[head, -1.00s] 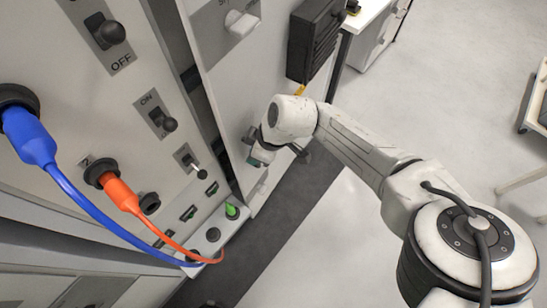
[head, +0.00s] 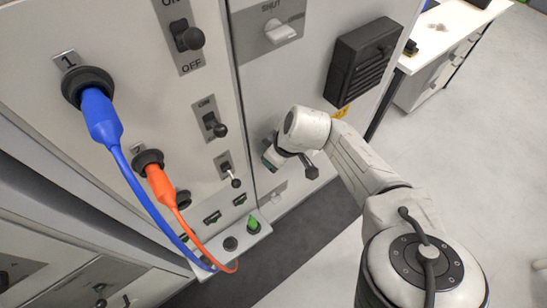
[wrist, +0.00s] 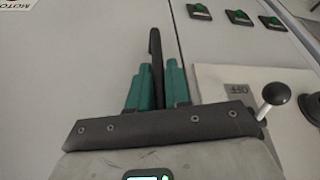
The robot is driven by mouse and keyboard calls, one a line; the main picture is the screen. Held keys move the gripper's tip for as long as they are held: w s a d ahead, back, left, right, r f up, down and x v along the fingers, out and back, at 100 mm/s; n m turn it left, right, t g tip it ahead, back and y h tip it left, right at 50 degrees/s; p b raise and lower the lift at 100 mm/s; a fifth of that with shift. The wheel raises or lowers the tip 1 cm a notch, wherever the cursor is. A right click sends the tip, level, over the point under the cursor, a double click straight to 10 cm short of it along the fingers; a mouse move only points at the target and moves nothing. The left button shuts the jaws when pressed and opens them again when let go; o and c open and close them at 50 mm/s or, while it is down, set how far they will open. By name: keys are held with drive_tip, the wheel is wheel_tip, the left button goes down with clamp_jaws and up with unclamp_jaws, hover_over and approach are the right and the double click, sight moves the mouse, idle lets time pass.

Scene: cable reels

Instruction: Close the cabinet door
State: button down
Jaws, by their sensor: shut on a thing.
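The grey cabinet door (head: 262,112) stands right of the switch panel in the head view, nearly level with it, with a thin dark seam (head: 239,100) between them. My gripper (head: 272,154) is at the door's face, low and near that seam. In the wrist view its green fingers (wrist: 156,88) are shut on a slim black door handle (wrist: 156,52) that stands between them. The wrist hides most of the handle in the head view. Whether the door is fully latched cannot be told.
Left of the seam are switches (head: 214,125), a blue plug (head: 100,118) and an orange plug (head: 160,185) with hanging cables. A black vented box (head: 362,62) juts from the door. A white desk (head: 440,35) stands at the right; floor beyond is clear.

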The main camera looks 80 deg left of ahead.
drive_tip(key=c, duration=1.2)
unclamp_jaws()
drive_tip(key=shift+s+a+r, duration=0.15)
drive_tip(key=shift+s+a, duration=0.25)
drive_tip(key=shift+a, duration=0.05)
drive_tip(key=shift+o, duration=0.2)
drive_tip(key=v, duration=1.1)
drive_tip(key=shift+w+d, duration=0.15)
drive_tip(key=shift+w, duration=0.05)
